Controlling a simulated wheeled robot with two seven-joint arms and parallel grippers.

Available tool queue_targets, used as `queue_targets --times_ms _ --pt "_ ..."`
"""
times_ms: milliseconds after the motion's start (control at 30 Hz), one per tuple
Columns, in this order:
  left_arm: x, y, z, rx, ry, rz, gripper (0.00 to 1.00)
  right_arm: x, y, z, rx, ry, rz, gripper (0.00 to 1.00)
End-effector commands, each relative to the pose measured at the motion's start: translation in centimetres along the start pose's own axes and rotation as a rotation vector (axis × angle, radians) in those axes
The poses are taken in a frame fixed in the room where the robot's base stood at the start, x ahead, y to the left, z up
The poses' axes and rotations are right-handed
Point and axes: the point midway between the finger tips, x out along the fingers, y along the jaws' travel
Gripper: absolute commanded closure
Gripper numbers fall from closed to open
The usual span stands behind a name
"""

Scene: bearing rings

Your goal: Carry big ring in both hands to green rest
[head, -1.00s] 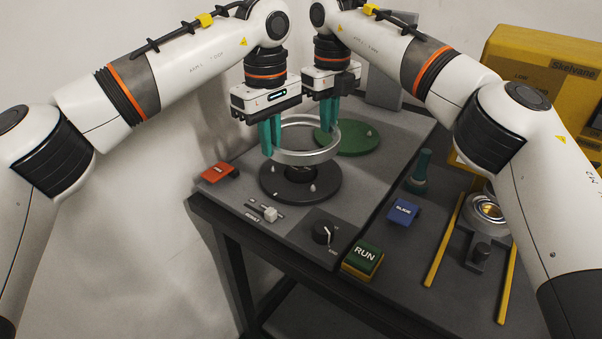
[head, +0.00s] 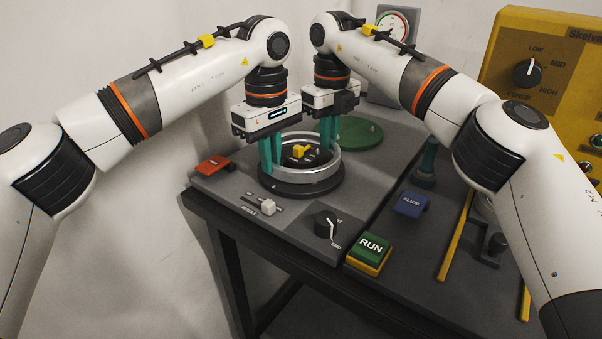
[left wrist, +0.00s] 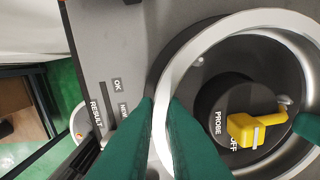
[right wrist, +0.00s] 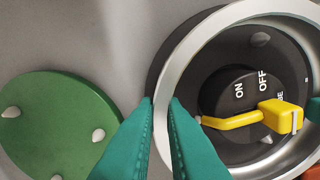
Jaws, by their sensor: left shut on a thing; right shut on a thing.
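The big silver ring (head: 314,180) is upright-axis and level, around the hub of the dark round base (head: 270,186); I cannot tell whether it touches the base. My left gripper (head: 271,170) is shut on its left rim, and the left wrist view shows the ring wall (left wrist: 200,47) between the green fingers. My right gripper (head: 329,135) is shut on its far right rim, also seen in the right wrist view (right wrist: 160,103). The green rest (head: 362,133), a disc with small pale pegs, lies bare behind; it also shows in the right wrist view (right wrist: 45,140).
A yellow lever (head: 301,151) on the probe hub stands inside the ring. A gauge (head: 393,27) stands behind.

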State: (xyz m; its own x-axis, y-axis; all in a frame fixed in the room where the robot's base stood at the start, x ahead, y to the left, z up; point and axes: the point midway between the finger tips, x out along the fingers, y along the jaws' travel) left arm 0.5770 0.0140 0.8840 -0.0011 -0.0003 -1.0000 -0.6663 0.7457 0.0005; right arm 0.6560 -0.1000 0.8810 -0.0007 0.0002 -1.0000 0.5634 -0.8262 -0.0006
Motion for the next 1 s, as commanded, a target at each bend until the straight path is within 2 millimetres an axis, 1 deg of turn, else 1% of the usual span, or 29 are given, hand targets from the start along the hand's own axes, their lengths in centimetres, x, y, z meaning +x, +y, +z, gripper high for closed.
queue_targets --times_ms 33,100,267,300,367,400,667,767,867,1000 --pt "0.6 0.2 0.2 -0.007 -0.003 0.005 1.0 0.5 0.5 0.1 0.01 0.0 0.006 1.0" --pt "0.9 0.2 0.2 -0.007 -0.003 0.005 1.0 0.9 0.5 0.1 0.01 0.0 0.006 1.0" --pt "1.3 0.2 0.2 -0.007 -0.003 0.005 1.0 1.3 0.5 0.1 0.01 0.0 0.006 1.0" --pt "1.2 0.2 0.2 -0.007 -0.003 0.006 0.85 1.2 0.5 0.1 0.01 -0.002 0.006 0.86" --pt "1.2 0.2 0.2 -0.006 -0.002 0.005 0.75 1.2 0.4 0.1 0.009 -0.002 0.005 0.76" --pt "1.2 0.1 0.2 -0.005 -0.002 0.005 0.68 1.2 0.4 0.1 0.008 -0.001 0.005 0.69" --pt "1.2 0.1 0.1 -0.002 -0.001 0.002 0.68 1.2 0.1 0.1 0.003 -0.001 0.002 0.69" --pt "0.7 0.0 0.1 -0.002 -0.001 0.0 0.68 1.2 0.1 0.0 0.002 0.0 0.001 0.69" --pt "-0.5 0.0 0.1 -0.003 -0.002 -0.002 0.68 1.2 0.1 0.0 0.002 0.0 0.001 0.69" --pt "-3.4 -0.1 0.1 -0.004 -0.003 -0.001 0.68 1.2 0.1 0.0 0.001 0.0 0.001 0.69"
